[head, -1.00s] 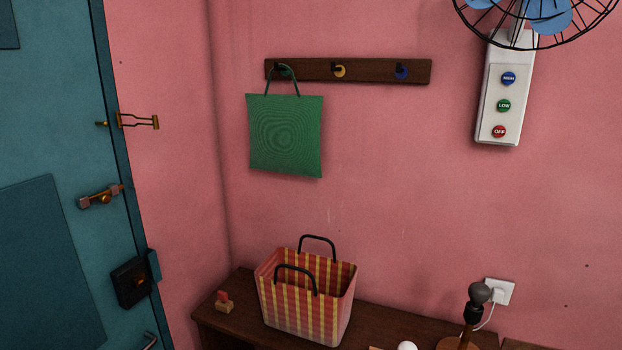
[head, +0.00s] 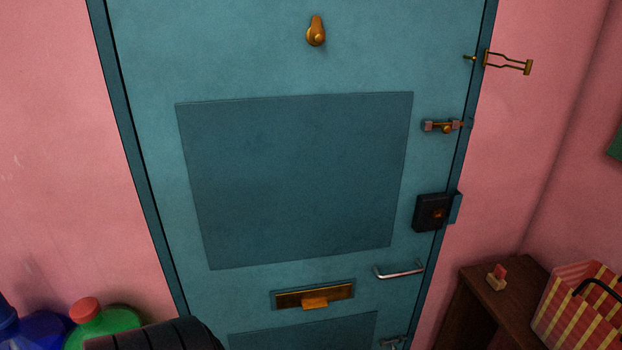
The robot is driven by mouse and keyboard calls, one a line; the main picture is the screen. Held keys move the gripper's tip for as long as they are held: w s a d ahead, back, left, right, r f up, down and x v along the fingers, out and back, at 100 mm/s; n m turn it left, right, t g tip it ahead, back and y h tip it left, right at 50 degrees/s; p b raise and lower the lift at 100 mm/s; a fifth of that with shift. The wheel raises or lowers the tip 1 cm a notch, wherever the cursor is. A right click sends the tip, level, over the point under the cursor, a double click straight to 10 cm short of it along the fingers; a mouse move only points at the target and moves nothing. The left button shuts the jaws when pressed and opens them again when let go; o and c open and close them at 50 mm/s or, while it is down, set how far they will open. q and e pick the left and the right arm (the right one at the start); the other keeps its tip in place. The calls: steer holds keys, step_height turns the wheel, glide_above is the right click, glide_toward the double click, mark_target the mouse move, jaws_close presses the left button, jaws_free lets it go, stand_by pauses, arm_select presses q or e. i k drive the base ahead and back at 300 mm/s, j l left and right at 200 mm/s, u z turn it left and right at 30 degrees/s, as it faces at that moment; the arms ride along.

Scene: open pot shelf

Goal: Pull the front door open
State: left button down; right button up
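The teal front door (head: 150,70) fills the middle of the head view and looks shut in its frame. A silver pull handle (head: 399,271) is low on its right side. Above it are a black box lock (head: 430,213) and a brass slide bolt (head: 444,127) near the right edge; I cannot tell whether the bolt is engaged. A brass swing guard (head: 508,63) lies over the pink wall, apart from its small knob (head: 470,58) on the door. Another metal fitting (head: 393,342) is partly cut off at the bottom. Neither of my grippers is in view.
The door also has a brass knocker (head: 317,32) and a letter slot (head: 313,297). Green (head: 112,320) and blue (head: 35,330) containers stand at lower left.

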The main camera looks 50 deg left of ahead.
mark_target(277, 161)
steer(key=u, duration=1.65)
steer(key=k+j, duration=0.05)
